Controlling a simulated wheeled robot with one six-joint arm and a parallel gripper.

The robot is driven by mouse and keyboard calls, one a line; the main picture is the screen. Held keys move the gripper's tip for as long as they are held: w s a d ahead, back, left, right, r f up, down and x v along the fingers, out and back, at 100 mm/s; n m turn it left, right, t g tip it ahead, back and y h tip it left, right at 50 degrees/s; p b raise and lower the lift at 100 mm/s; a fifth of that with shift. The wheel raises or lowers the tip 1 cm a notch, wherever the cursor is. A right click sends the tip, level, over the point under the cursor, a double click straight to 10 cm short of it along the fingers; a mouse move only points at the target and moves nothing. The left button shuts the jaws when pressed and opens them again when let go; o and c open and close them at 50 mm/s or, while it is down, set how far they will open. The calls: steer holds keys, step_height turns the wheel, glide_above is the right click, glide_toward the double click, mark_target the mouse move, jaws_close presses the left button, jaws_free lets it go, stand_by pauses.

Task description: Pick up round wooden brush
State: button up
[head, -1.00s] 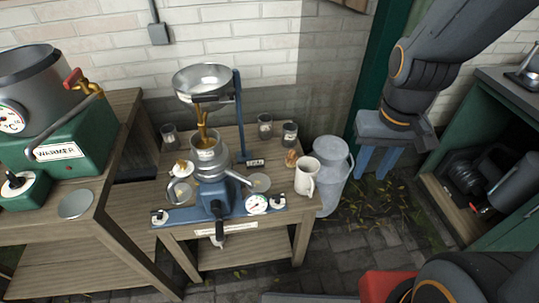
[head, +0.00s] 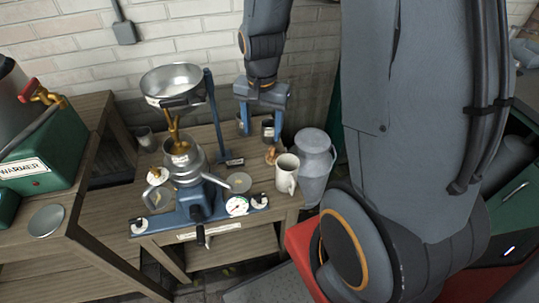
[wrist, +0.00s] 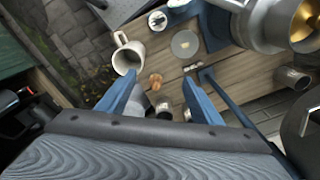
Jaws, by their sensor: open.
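The round wooden brush (head: 271,154) is a small orange-brown thing on the wooden table (head: 262,205), just left of a cream mug (head: 287,174). In the wrist view the brush (wrist: 155,82) shows between my two blue fingertips. My gripper (head: 260,132) is open, pointing down at the back right of the table. It is empty and appears above and behind the brush, not touching it. Fine detail of the brush is too small to make out.
The mug (wrist: 127,55) and a grey milk can (head: 315,160) stand close to the brush. Dark cups (head: 268,128) sit behind it. The separator with its steel bowl (head: 172,82) fills the table's middle. A green warmer (head: 45,155) is at left.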

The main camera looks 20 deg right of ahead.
steer(key=w+d+f+m, duration=0.4)
steer(key=w+f+m, duration=0.2)
steer(key=f+m, duration=0.2)
steer(key=m+p, duration=0.1)
steer(key=m, duration=0.4)
glide_above(272, 149)
steer(key=f, duration=0.6)
steer(key=shift+s+a, duration=0.1)
steer(key=shift+s, duration=0.1)
steer(key=shift+f+p, duration=0.35)
steer(key=shift+f, duration=0.25)
steer(key=shift+w+f+p, duration=0.15)
steer(key=shift+f+p, duration=1.1)
steer(key=shift+f, duration=2.1)
steer(key=c, duration=1.2)
steer(key=shift+o, duration=0.2)
steer(key=shift+r+b, duration=1.3)
steer(key=shift+r, duration=3.7)
